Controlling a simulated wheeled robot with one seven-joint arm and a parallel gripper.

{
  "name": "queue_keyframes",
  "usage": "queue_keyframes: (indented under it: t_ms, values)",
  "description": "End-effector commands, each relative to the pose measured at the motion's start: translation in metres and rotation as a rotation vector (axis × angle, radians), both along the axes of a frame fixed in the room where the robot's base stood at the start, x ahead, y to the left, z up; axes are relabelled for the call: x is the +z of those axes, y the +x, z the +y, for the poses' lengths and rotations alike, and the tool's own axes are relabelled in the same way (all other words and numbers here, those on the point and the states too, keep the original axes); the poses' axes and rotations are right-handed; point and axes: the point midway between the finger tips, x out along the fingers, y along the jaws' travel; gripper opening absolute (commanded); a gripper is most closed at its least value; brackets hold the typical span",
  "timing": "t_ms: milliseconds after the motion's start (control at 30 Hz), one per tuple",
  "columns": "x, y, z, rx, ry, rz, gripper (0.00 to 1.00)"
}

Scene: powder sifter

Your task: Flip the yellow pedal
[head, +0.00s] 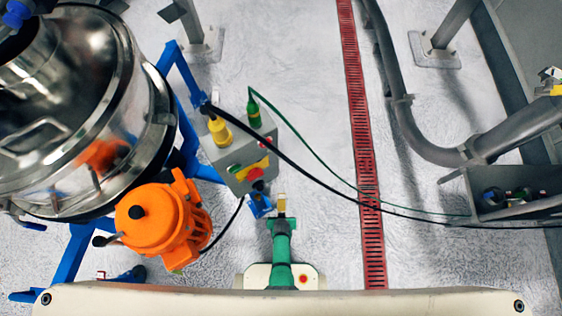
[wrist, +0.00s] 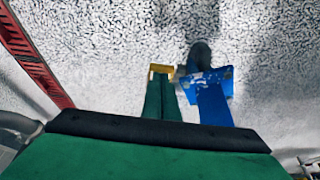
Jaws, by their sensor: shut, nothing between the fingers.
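My gripper (head: 282,206) is at the end of my green arm, low in the middle of the head view. Its tip shows pale and yellow there, and yellow in the wrist view (wrist: 160,70). Its fingers are together with nothing between them. A small blue part (head: 260,206) is just left of the gripper in the head view, and right of it in the wrist view (wrist: 212,100). I cannot tell whether they touch. A yellow plate with a red button (head: 252,169) is on the grey control box (head: 228,150). I cannot clearly make out a yellow pedal.
A steel sifter drum (head: 80,110) on a blue frame fills the left, with an orange motor (head: 162,222) below it. Black and green cables run right from the box. A red floor grate (head: 360,130) and grey pipes (head: 410,120) are to the right. Floor between box and grate is mostly clear.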

Motion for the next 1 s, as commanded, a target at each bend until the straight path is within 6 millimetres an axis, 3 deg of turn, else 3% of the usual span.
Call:
queue_keyframes:
  t_ms: [400, 1000]
  values:
    - [-0.014, -0.009, -0.005, -0.014, 0.000, 0.001, 0.00]
    - [-0.015, -0.010, 0.000, 0.001, 0.000, 0.001, 0.00]
